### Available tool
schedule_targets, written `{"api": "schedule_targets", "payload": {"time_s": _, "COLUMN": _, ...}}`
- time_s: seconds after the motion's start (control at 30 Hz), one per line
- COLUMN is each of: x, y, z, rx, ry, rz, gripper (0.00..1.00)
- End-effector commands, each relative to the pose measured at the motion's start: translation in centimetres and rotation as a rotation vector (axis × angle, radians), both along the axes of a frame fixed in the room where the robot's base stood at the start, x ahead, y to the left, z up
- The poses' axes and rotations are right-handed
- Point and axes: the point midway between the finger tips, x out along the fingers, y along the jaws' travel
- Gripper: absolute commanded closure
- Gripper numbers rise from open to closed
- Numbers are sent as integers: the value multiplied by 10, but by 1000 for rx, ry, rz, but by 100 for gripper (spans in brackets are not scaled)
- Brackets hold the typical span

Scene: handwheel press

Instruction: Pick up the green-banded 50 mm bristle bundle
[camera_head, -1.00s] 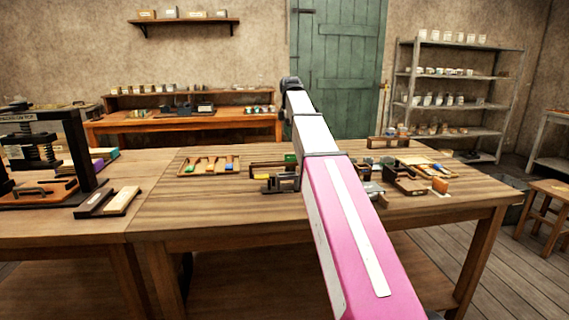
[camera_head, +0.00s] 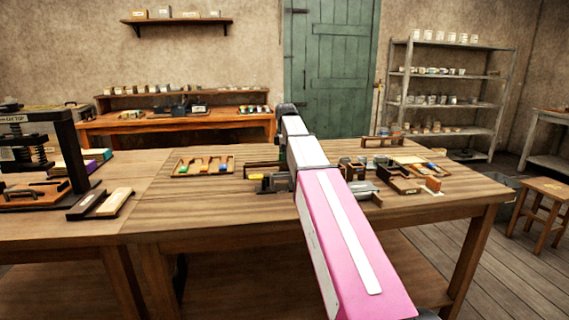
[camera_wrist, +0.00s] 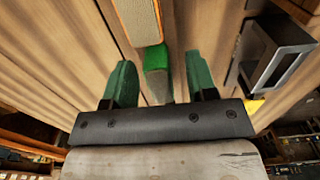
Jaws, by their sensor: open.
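In the wrist view a small block with a bright green end and a tan side (camera_wrist: 156,60), which looks like the green-banded bundle, lies between my gripper's fingers. My gripper (camera_wrist: 159,64) is open, with one green finger on each side of it. Gaps show between the block and both fingers. The block's lower end is partly hidden near the gripper body. In the head view a green spot (camera_head: 283,153) shows beside my arm on the workbench, and my arm hides the gripper.
In the wrist view a long tan piece with an orange side (camera_wrist: 138,20) lies just beyond the block, and a dark hollow fixture (camera_wrist: 275,58) stands right. In the head view a tray of coloured pieces (camera_head: 176,172) lies left on the workbench (camera_head: 200,215), whose front is clear.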

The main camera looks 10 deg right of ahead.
Motion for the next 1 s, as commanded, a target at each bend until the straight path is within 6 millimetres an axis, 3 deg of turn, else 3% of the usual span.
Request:
{"api": "schedule_targets", "payload": {"time_s": 0.1, "x": 0, "y": 0, "z": 0, "rx": 0, "ry": 0, "rz": 0, "gripper": 51}}
{"api": "schedule_targets", "payload": {"time_s": 0.2, "x": 0, "y": 0, "z": 0, "rx": 0, "ry": 0, "rz": 0, "gripper": 84}}
{"api": "schedule_targets", "payload": {"time_s": 0.27, "x": 0, "y": 0, "z": 1, "rx": 0, "ry": 0, "rz": 0, "gripper": 100}}
{"api": "schedule_targets", "payload": {"time_s": 0.67, "x": 1, "y": 0, "z": 8, "rx": 0, "ry": -1, "rz": 0, "gripper": 100}}
{"api": "schedule_targets", "payload": {"time_s": 1.0, "x": 2, "y": 0, "z": 65, "rx": 0, "ry": -2, "rz": 0, "gripper": 100}}
